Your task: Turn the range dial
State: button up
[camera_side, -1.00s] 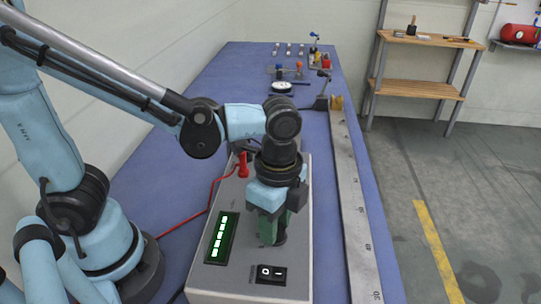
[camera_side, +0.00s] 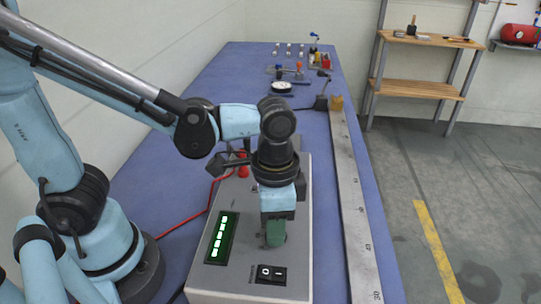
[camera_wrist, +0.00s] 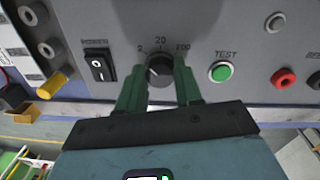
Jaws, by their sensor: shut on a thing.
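The range dial (camera_wrist: 159,70) is a dark round knob on the grey panel, with the marks 2, 20 and 200 around it in the wrist view. My gripper (camera_wrist: 160,82) has its green fingers on either side of the dial and is shut on it. The side view shows my gripper (camera_side: 275,236) over the front part of the grey instrument box (camera_side: 237,282), where the fingers hide the dial. The dial's exact pointing direction is hard to make out.
A black power switch (camera_wrist: 100,66) and a green TEST button (camera_wrist: 221,72) flank the dial. A red terminal (camera_wrist: 284,78) is farther right. A lit green bar display (camera_side: 219,239) is on the box. A long steel ruler (camera_side: 352,200) lies beside it on the blue bench.

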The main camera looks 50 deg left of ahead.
dwell(0.3)
jog(key=o, duration=1)
jog(key=shift+o, duration=0.2)
jog(key=shift+r, duration=0.1)
notch_tip(320, 180, up, 12)
jog(key=shift+a, duration=0.2)
jog(key=shift+w+f, duration=0.15)
jog(key=shift+f, duration=0.05)
jog(key=shift+d+f, duration=0.15)
jog(key=shift+f, duration=2.85)
jog(key=shift+d+f, duration=0.1)
jog(key=shift+f, duration=2.85)
jog(key=shift+r, duration=0.1)
